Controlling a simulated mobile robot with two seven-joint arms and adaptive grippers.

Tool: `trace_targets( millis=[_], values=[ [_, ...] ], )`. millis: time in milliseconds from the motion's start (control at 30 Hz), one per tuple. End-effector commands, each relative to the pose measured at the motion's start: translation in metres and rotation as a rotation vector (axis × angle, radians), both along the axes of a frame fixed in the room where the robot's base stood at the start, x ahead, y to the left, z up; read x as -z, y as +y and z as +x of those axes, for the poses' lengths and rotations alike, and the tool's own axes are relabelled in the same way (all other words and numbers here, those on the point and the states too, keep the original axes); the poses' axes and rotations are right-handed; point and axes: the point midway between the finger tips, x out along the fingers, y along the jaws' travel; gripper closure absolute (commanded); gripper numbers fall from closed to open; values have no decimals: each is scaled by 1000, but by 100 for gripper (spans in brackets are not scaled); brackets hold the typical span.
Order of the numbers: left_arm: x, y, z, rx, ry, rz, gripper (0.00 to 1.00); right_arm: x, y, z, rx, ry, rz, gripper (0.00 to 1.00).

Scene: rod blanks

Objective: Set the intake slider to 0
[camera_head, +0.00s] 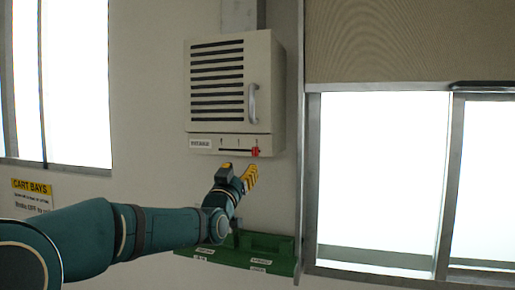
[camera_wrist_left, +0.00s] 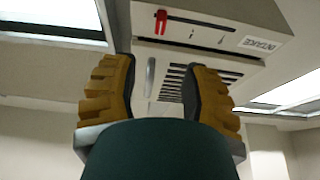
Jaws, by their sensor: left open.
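The intake slider is a red knob (camera_head: 255,152) at the right end of a dark horizontal track, low on the front of a cream vent box (camera_head: 262,60). Small marks stand above the track, too small to read. An INTAKE label (camera_head: 201,143) sits left of the track. In the left wrist view the scene is turned over, with the red knob (camera_wrist_left: 161,20) at upper left and the label (camera_wrist_left: 258,45) at right. My left gripper (camera_head: 250,177), with yellow ribbed fingers, is open and empty just below the knob, apart from it in the picture. My right gripper is not in view.
The box has dark louvres and a pale door handle (camera_head: 252,102). A green tray (camera_head: 270,245) with labels is below my left gripper. Bright windows (camera_head: 380,170) are to the right and left. A yellow CART BAYS sign (camera_head: 32,187) is on the left wall.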

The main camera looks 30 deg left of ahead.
Motion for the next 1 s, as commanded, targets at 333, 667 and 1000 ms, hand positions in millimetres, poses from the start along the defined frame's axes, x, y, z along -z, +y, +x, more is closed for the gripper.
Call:
trace_targets(
  millis=[333, 667, 1000],
  values=[
    [-27, 14, 62, 0, 3, 3, 54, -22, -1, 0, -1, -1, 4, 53],
    [-43, 24, 100, -1, 2, 1, 54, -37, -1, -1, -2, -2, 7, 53],
    [-45, 25, 107, 0, 2, -1, 54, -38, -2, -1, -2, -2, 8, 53]
  ],
)
